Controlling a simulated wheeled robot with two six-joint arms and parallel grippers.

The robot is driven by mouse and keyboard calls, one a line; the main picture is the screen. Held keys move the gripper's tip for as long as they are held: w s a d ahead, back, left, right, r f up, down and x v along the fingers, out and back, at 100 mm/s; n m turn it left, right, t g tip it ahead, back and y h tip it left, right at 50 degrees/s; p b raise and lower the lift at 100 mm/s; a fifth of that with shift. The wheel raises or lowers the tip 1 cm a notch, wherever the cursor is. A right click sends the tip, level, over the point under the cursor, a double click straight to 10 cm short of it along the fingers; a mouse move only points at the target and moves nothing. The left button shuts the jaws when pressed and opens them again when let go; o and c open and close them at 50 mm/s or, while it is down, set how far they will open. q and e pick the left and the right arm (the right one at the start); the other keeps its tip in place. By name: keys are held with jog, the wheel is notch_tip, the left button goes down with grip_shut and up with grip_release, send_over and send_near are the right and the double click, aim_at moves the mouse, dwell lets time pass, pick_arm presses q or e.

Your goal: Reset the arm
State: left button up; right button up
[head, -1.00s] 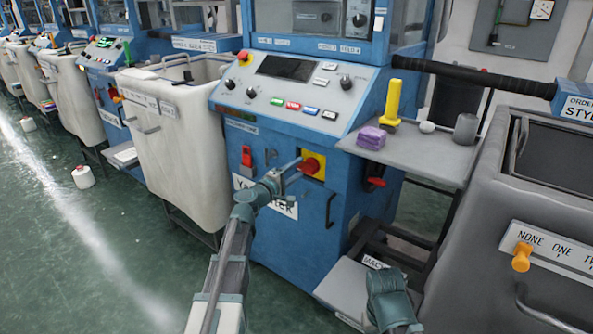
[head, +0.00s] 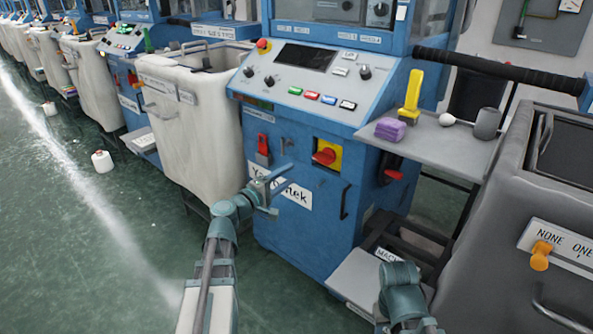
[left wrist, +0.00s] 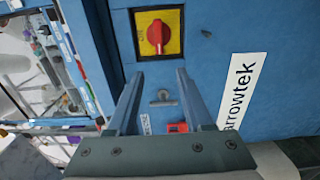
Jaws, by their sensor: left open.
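My left gripper (head: 282,189) is open and empty in front of the blue machine's front panel (head: 290,225), to the left of and below the red rotary switch (head: 325,155). The switch sits on a yellow square plate and does not touch the fingers. In the left wrist view, the two open fingers (left wrist: 159,73) point toward the panel, with the red switch (left wrist: 158,33) beyond their tips. Part of my right arm (head: 402,290) shows at the bottom right, but its gripper is out of view.
A shelf (head: 455,148) at right holds a purple block (head: 390,129), a yellow piece (head: 411,98), a white ball and a grey cylinder. A cream bin (head: 188,130) stands left of the machine and a grey bin (head: 490,240) to the right.

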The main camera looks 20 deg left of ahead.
pick_arm(q)
jog(key=shift+s+a, duration=0.25)
jog(key=shift+s, duration=0.4)
jog(key=s+d+f+m+g+h, duration=0.1)
jog(key=s+d+f+m+g, duration=0.2)
jog(key=d+f+m+g, duration=0.35)
jog(key=s+d+f+m+g, duration=0.3)
jog(key=s+d+f, duration=0.1)
jog(key=d+f, duration=0.4)
jog(key=s+f+m+g+y, duration=0.5)
jog(key=s+f+g+y, duration=0.25)
jog(key=s, duration=0.35)
jog(key=s+d+m+y, duration=0.1)
jog(key=s+d+m, duration=0.4)
jog(key=d, duration=0.5)
notch_tip(320, 180, up, 36)
jog(key=n+p, duration=0.1)
jog(key=p, duration=3.4)
jog(key=shift+s+a+p, duration=0.15)
jog(key=shift+s+p, duration=0.1)
jog(key=shift+p, duration=0.1)
